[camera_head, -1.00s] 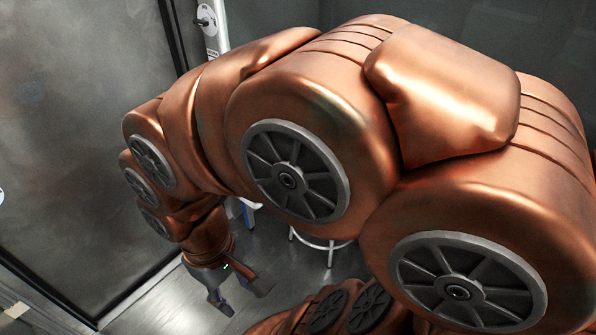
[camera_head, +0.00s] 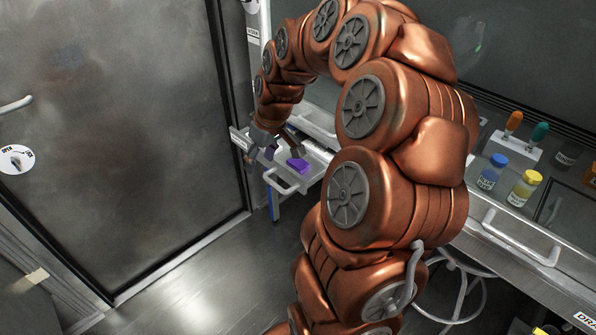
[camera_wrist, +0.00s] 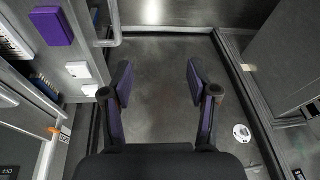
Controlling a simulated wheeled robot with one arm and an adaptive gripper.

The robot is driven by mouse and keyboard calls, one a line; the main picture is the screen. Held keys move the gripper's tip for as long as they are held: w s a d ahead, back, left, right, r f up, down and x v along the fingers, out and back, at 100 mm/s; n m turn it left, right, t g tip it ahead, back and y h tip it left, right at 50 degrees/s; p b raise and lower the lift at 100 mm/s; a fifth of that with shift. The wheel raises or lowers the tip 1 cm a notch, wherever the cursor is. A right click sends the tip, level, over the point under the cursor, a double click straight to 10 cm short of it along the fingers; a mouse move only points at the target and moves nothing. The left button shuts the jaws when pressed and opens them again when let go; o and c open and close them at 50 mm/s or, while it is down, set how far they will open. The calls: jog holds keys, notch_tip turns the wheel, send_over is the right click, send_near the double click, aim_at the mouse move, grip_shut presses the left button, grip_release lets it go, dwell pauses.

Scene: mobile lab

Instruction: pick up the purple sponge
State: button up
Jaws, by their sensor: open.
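In the wrist view the sponge (camera_wrist: 52,26) is at the top left, outside the space between the fingers. My gripper (camera_head: 274,153) is open and empty, and in the head view it shows just left of and above the sponge. I see no contact with the sponge.
A metal handle (camera_head: 281,187) sticks out from the drawer front. A closed grey door (camera_head: 110,130) fills the left. A blue-capped bottle (camera_head: 491,172) and a yellow-capped bottle (camera_head: 524,188) stand on the bench at right. The floor (camera_head: 215,275) at front left is clear.

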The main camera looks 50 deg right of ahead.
jog(key=m+t+h+b, duration=0.1)
jog(key=b, duration=0.1)
send_near(299, 162)
jog(key=f, duration=0.2)
jog(key=shift+w+f, duration=0.15)
jog(key=shift+w+p+x, duration=0.2)
jog(key=shift+p+x, duration=0.55)
jog(key=shift+x, duration=2.9)
jog(key=shift+a, duration=0.2)
jog(key=shift+c, duration=0.3)
jog(key=c, duration=0.6)
notch_tip(299, 162, up, 10)
jog(key=b, duration=0.1)
jog(key=shift+t, duration=0.3)
